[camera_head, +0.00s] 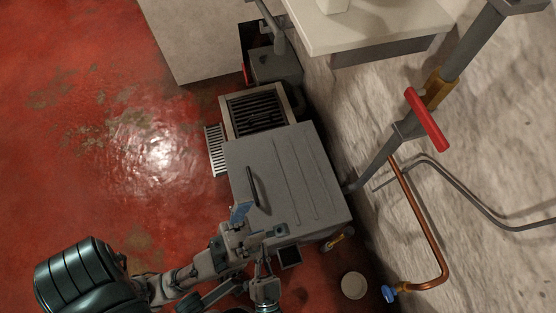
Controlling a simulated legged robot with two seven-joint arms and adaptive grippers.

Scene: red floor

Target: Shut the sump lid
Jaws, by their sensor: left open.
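A grey ribbed lid panel (290,172) with a dark bar handle (253,190) along its left side shows in the middle of the head view. I take it for the sump lid; from above I cannot tell how far it is open. My left gripper (260,236) is open at the lid's near edge, below the handle. It overlaps the edge in the picture, and I cannot tell whether it touches. Its fingers hide part of that edge. The handle is not between the fingers. My right gripper is not in view.
A barred grate in a pale frame (227,117) lies beyond the lid, with a slatted piece (215,150) beside it. A rough wall with a copper pipe (418,211) and red handle (427,120) bounds the right. A round pale dish (354,285) lies near. Red floor at left is clear.

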